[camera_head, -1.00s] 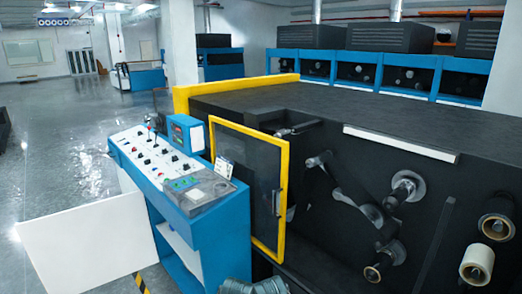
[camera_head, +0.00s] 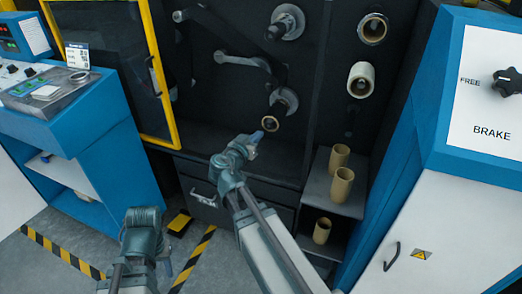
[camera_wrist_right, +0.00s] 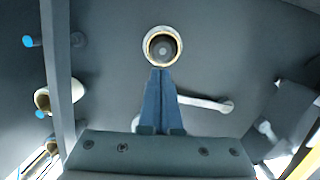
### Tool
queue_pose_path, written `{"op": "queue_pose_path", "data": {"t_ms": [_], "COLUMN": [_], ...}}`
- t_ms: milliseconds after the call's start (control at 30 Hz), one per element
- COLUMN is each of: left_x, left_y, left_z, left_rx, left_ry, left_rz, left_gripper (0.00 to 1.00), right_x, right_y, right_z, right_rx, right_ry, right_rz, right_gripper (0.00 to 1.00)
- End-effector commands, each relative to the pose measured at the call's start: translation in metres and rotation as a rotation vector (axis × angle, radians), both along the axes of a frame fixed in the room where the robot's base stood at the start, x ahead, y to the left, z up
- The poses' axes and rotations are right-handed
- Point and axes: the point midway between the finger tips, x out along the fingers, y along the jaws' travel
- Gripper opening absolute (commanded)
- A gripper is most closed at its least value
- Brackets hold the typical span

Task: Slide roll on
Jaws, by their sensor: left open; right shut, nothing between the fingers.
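A cream roll (camera_head: 361,80) sits on a spindle to the right, with another ringed spindle (camera_head: 373,29) above. Tan rolls stand upright on shelves: two on the upper (camera_head: 340,156) (camera_head: 342,186), one on the lower (camera_head: 322,231). My left gripper (camera_head: 143,220) is low at left; its fingers are hidden.
A blue and white cabinet marked BRAKE (camera_head: 470,200) stands close on the right. A yellow-framed door (camera_head: 152,75) and a blue control console (camera_head: 75,105) are at left. A lever (camera_head: 232,61) and an upper spindle (camera_head: 286,22) stick out above my right gripper.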

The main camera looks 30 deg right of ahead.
Motion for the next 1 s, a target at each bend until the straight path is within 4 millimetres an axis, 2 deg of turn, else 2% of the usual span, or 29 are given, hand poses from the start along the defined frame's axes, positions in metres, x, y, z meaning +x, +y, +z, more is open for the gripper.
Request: {"op": "queue_pose_path", "data": {"t_ms": [33,200,567,1000], "left_x": [0.000,0.000,0.000,0.000], "left_y": [0.000,0.000,0.000,0.000], "left_z": [-0.022,-0.039,-0.040,-0.040], "left_rx": [0.000,0.000,0.000,0.000], "left_ry": [0.000,0.000,0.000,0.000], "left_rz": [0.000,0.000,0.000,0.000], "left_gripper": [0.43,0.43,0.43,0.43], "right_x": [0.006,0.016,0.022,0.047], "right_y": [-0.009,-0.023,-0.028,-0.058], "right_z": [-0.012,-0.004,0.002,0.002], "right_rx": [-0.021,-0.068,-0.080,-0.079], "right_ry": [-0.053,-0.174,-0.206,-0.205], "right_rz": [0.004,0.033,0.045,0.043], "right_gripper": [0.00,0.00,0.00,0.00]}}
